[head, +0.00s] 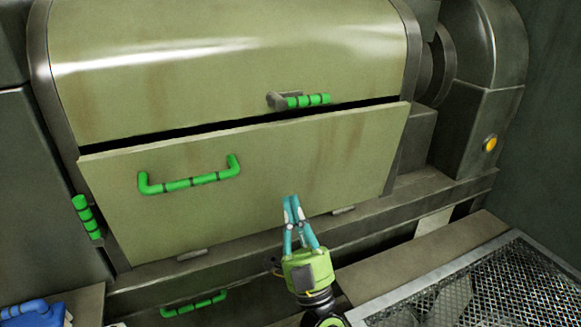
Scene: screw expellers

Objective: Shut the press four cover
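The press cover (265,165) is a flat olive-green panel on the front of the machine. Its top edge leans out from the body, leaving a dark gap beneath the rounded upper hood (230,70). Small hinge-like tabs show at its bottom edge. A green handle (190,184) is on its left half. My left gripper (291,199) is in front of the cover's lower right part, pointing up. Its teal fingers come together at the tips with nothing between them. Whether it touches the cover I cannot tell. My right gripper is not in view.
A latch with a green grip (308,100) is on the hood's lower edge. Another green grip (86,216) is at the cover's left. A lower green handle (194,304) sits beneath the ledge. A mesh grate (470,285) is at lower right, a blue object (35,314) at lower left.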

